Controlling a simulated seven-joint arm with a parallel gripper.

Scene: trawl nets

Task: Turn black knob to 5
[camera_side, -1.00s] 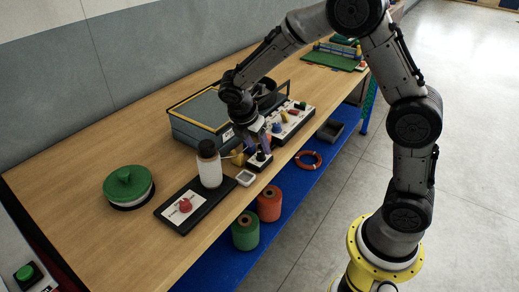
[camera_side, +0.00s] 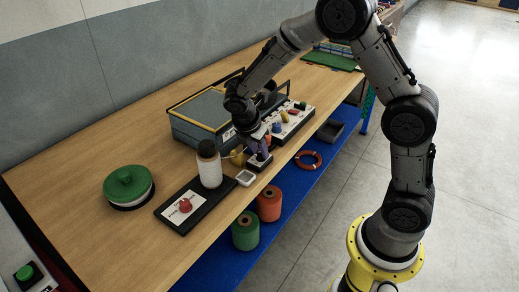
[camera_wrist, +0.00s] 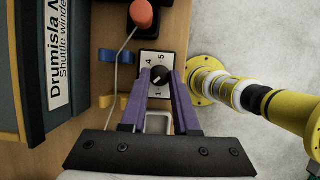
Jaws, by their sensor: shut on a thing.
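The black knob (camera_wrist: 162,76) sits on a small white dial plate (camera_wrist: 150,59) with printed numbers; 4 and 5 are at the top of the plate in the wrist view. The knob's pointer direction is hard to make out. My gripper (camera_wrist: 158,80) has two purple fingers, one on each side of the knob, shut on it. In the side view my gripper (camera_side: 259,152) reaches down onto the knob's small box (camera_side: 259,166) near the table's front edge; the fingers hide most of the knob.
A blue-grey box (camera_side: 190,132) is behind; a panel of coloured knobs (camera_side: 298,125) is to the right.

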